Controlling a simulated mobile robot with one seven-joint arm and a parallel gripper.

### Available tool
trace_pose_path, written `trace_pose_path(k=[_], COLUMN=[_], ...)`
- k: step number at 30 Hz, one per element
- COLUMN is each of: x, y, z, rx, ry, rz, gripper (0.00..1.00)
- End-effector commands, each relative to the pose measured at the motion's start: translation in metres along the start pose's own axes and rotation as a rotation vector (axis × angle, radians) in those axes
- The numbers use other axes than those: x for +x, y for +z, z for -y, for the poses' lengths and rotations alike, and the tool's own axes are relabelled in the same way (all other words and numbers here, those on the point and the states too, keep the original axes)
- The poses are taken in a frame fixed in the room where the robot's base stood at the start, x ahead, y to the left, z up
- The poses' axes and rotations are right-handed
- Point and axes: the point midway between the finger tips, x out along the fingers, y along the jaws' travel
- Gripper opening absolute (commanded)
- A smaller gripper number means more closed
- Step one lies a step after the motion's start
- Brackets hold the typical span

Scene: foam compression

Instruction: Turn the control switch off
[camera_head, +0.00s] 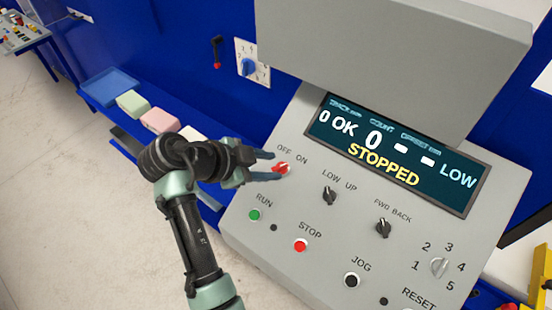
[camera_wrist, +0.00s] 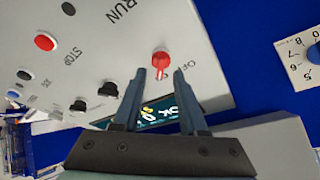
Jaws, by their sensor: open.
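The control switch is a red rotary knob (camera_head: 281,169) under the labels OFF and ON, on the sloped grey panel (camera_head: 232,232). It also shows in the wrist view (camera_wrist: 160,62), just past and between my fingertips. My gripper (camera_head: 271,162) is open, with one finger on each side of the knob in the head view. In the wrist view my gripper (camera_wrist: 164,73) frames the knob with a gap on both sides. I cannot tell whether a finger touches it. The display (camera_head: 392,153) reads STOPPED.
Nearby on the panel are the black LOW/UP knob (camera_head: 329,196), FWD/BACK knob (camera_head: 383,228), green RUN button (camera_head: 254,215) and red STOP button (camera_head: 300,245). A grey housing (camera_head: 390,65) overhangs the display. Foam blocks (camera_head: 160,120) lie on a blue shelf at left.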

Motion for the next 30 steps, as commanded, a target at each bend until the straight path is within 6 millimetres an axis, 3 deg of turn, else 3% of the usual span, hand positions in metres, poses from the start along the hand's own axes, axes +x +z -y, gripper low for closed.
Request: trace_pose_path(k=[6, 17, 24, 30], x=[0.024, 0.028, 0.028, 0.028], y=[-0.001, 0.000, 0.000, 0.000], z=[0.000, 0.000, 0.000, 0.000], rx=[-0.001, 0.000, 0.000, -0.001], ry=[0.001, -0.002, -0.001, -0.002], rz=[-0.001, 0.001, 0.000, 0.000], gripper=[0.42, 0.42, 0.00, 0.00])
